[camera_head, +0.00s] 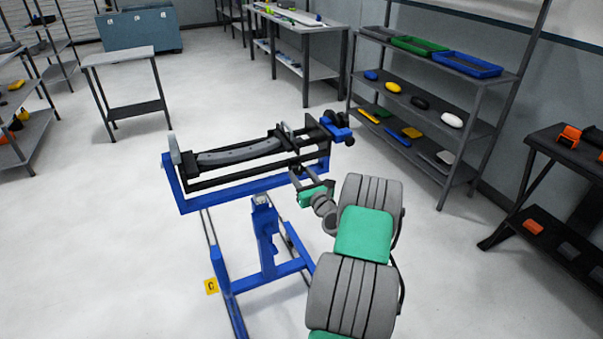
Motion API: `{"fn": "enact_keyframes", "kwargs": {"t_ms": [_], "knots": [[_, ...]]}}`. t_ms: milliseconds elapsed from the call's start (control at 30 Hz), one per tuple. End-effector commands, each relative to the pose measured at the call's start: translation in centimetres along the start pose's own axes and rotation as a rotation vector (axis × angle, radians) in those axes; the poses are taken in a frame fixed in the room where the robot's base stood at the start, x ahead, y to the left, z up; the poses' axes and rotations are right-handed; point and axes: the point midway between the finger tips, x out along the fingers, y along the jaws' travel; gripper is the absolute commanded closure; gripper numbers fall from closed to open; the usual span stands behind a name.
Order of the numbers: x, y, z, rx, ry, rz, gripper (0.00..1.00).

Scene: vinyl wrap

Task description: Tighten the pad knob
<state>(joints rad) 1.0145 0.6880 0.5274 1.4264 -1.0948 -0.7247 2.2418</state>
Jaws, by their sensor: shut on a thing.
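A blue stand (267,240) carries a blue frame (245,186) with a curved grey piece (235,154) lying along it between black rails. A black clamp part (283,143) crosses the curved piece near its right end. Dark knobs (341,119) sit on a blue block at the frame's right end. My gripper (300,177) is at the near side of the frame's right part, with its fingers pointing to the frame. It is shut on a small part there, which seems to be the pad knob. The fingers mostly hide that part.
A shelf (440,112) with trays and small coloured items stands at the right. A dark table (555,150) with orange items is at the far right. A small grey table (120,57) and a teal cabinet (140,30) stand behind.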

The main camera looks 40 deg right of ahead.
Motion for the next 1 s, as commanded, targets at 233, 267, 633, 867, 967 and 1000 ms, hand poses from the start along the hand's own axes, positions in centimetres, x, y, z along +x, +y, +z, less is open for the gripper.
{"fn": "enact_keyframes", "kwargs": {"t_ms": [233,267,633,867,967,1000], "knots": [[-0.06,0.13,-0.25,0.024,0.004,0.002,0.97],[-0.06,0.14,-0.25,0.025,0.004,0.002,0.97],[-0.05,0.13,-0.2,0.023,0.003,0.002,0.47],[-0.01,0.06,-0.08,0.021,0.002,0.001,0.36],[-0.01,0.05,-0.06,0.021,0.001,0.001,0.36],[-0.04,0.04,-0.06,0.021,0.001,0.0,0.36]]}}
